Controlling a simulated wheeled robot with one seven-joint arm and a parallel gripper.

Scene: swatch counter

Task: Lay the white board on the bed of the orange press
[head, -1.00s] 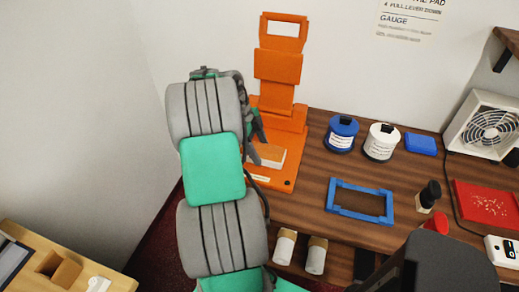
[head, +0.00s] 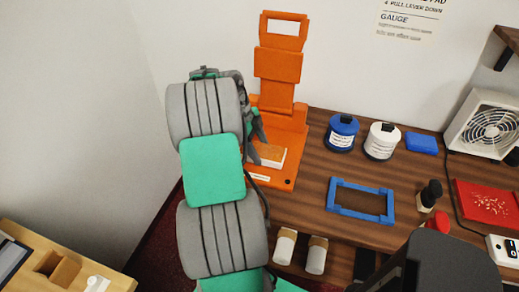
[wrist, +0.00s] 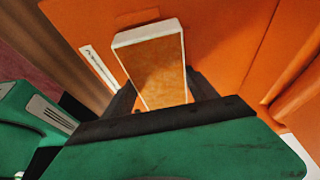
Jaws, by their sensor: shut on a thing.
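The white board (wrist: 151,64) has white edges and a brown-orange upper face. In the head view the board (head: 280,157) is at the bed of the orange press (head: 286,183), near its middle. My gripper (wrist: 160,97) is shut on the near end of the board, with a dark finger on each side. In the head view my gripper (head: 257,137) is partly hidden behind my own arm. The board looks about level and very close to the bed. I cannot tell whether its underside touches the bed.
The press column (head: 277,65) rises behind the board. To the right are a blue jar (head: 341,134), a white jar (head: 381,142), a blue frame (head: 360,214), a blue block (head: 420,143), a red tray (head: 487,205) and a fan (head: 489,126). Wooden counter (head: 310,200) lies clear between press and frame.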

